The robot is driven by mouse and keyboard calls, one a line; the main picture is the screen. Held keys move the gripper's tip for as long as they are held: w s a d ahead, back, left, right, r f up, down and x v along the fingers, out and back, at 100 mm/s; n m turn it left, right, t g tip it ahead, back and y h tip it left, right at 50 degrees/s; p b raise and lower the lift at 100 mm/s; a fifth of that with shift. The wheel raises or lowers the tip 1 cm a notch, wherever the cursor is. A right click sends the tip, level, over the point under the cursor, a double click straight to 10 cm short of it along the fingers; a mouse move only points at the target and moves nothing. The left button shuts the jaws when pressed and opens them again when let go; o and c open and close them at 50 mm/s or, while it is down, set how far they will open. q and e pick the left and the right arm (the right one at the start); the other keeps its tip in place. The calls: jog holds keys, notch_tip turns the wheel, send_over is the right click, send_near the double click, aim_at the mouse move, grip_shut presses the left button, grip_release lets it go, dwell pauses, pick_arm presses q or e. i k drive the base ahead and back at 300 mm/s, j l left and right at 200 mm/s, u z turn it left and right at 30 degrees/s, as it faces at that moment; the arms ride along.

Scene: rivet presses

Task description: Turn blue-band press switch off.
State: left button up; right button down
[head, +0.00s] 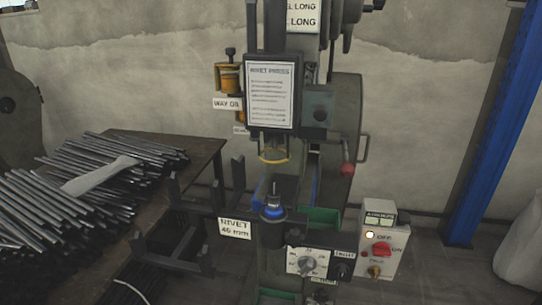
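The rivet press (318,165) stands in the middle of the head view, with a blue band (273,212) around its lower post. A pale switch box (390,262) is mounted at its lower right. The box carries a red rotary switch (381,249) between labels that read OFF and ON. The red handle looks turned toward the ON side, though it is small in the picture. A small lamp (369,235) beside the OFF label glows whitish orange. Neither of my grippers is in view.
A table (208,150) with a heap of metal rods (100,180) stands at the left. A dial panel (306,262) sits left of the switch box. A red-knobbed lever (347,169) hangs at the press's right side. A blue post (490,130) rises at the right.

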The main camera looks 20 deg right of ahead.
aim_at(381, 249)
jog(key=z, duration=1.35)
jog(key=i+j, duration=0.4)
